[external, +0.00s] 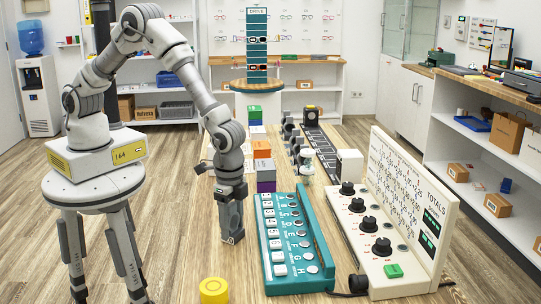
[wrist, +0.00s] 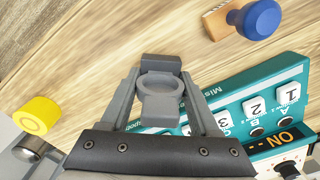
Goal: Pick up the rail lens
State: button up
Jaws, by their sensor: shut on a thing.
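My gripper (external: 231,236) points down low over the wooden table, just left of the teal keyed panel (external: 303,288). The ring sits between the two grey finger pads. In the external view the fingers mostly hide it. I cannot tell whether it touches the table.
A yellow ring-shaped piece (external: 213,291) lies at the table's near edge. A blue-knobbed stamp (wrist: 258,18) lies near the teal panel. The white knob panel (external: 408,278) stands right of it. Coloured blocks (external: 265,170) and a black rail (external: 322,145) stand farther back.

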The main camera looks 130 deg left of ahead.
grip_shut()
